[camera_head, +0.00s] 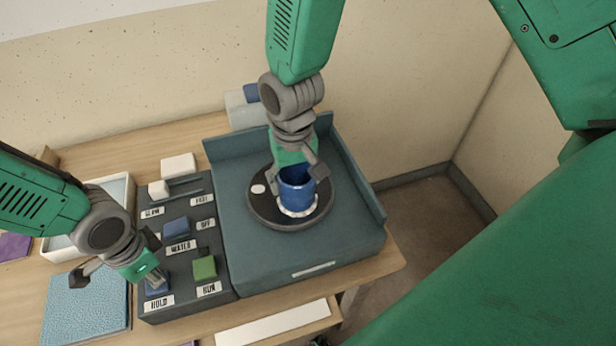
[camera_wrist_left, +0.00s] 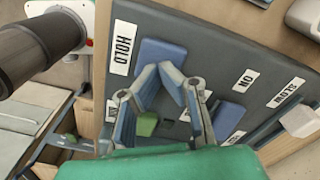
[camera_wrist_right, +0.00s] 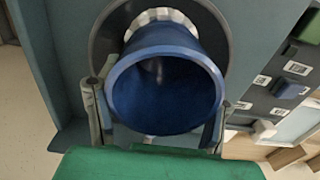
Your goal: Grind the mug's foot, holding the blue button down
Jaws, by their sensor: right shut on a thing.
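The blue mug (camera_head: 297,190) stands mouth up on a pale ring (camera_head: 300,212) at the middle of the dark round disc (camera_head: 262,213). The right wrist view looks into its open mouth (camera_wrist_right: 165,90); its foot is hidden. My right gripper (camera_wrist_right: 160,130) is shut on the mug, one finger on each side. The blue button by the HOLD label (camera_head: 157,287) is at the control panel's front left; it also shows in the left wrist view (camera_wrist_left: 172,50). My left gripper (camera_wrist_left: 160,72) has its fingertips together at this button. I cannot tell how far it is pressed.
The control panel (camera_head: 205,285) also carries a green button (camera_head: 204,268) by RUN, a blue WATER switch (camera_head: 176,228) and a SLOW/FAST slider (camera_head: 159,189). The teal housing (camera_head: 240,255) has raised walls at its back and right. A blue cloth (camera_head: 85,300) lies left.

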